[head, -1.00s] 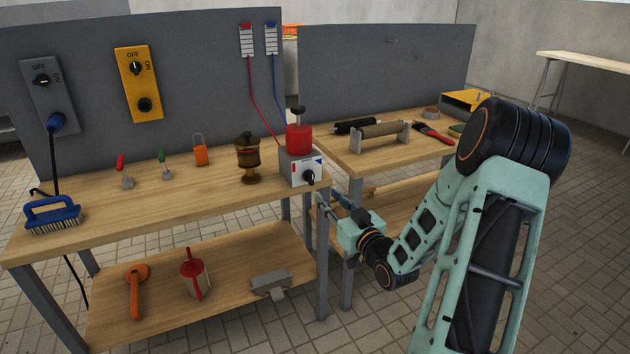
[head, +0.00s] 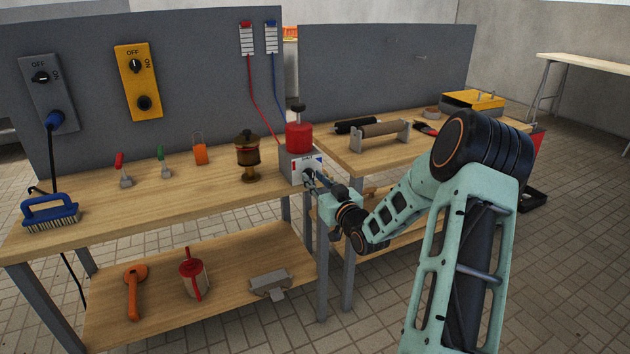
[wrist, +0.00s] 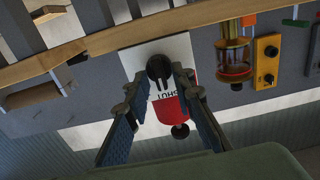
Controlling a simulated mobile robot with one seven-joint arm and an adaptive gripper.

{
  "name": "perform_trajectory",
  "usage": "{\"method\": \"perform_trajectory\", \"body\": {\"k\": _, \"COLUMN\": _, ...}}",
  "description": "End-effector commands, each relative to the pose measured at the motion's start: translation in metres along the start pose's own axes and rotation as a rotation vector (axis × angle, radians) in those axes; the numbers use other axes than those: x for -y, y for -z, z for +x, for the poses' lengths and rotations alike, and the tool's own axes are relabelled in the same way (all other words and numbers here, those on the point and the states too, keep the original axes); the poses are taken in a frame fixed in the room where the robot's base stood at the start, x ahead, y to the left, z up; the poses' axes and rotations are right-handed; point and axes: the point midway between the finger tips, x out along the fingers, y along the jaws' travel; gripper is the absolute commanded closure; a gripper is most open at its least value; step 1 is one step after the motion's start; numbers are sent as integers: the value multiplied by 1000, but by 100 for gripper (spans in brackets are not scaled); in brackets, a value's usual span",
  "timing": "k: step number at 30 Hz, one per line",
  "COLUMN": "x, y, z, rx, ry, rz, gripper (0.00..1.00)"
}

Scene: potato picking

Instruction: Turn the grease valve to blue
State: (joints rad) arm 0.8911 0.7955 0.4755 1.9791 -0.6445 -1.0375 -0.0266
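The grease valve is a grey box with a white front plate (head: 297,162) and a red canister (head: 299,137) on top, at the right end of the left workbench. Its black knob (wrist: 159,71) shows in the wrist view on the white plate (wrist: 181,52), with a red patch and the upside-down word SHUT below it. In the head view small red and blue marks show on the plate. My gripper (head: 313,176) is at the plate. In the wrist view my gripper (wrist: 160,80) is open, its fingertips on either side of the knob; contact is unclear.
A brass-and-glass oiler (head: 247,158) stands left of the valve, with an orange padlock (head: 200,150) farther left. The right bench holds a roller on a stand (head: 380,129). Red and blue cables run down the panel behind the valve.

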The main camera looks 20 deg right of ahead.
Motion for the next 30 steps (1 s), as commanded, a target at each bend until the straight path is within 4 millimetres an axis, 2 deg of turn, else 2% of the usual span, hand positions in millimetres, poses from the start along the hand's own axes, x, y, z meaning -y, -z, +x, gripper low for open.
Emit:
{"method": "perform_trajectory", "body": {"k": 1, "x": 0, "y": 0, "z": 0, "rx": 0, "ry": 0, "rz": 0, "gripper": 85}}
{"method": "perform_trajectory", "body": {"k": 5, "x": 0, "y": 0, "z": 0, "rx": 0, "ry": 0, "rz": 0, "gripper": 100}}
{"method": "perform_trajectory", "body": {"k": 20, "x": 0, "y": 0, "z": 0, "rx": 0, "ry": 0, "rz": 62, "gripper": 100}}
{"method": "perform_trajectory", "body": {"k": 30, "x": -1, "y": 1, "z": -1, "rx": 1, "ry": 0, "rz": 318, "gripper": 100}}
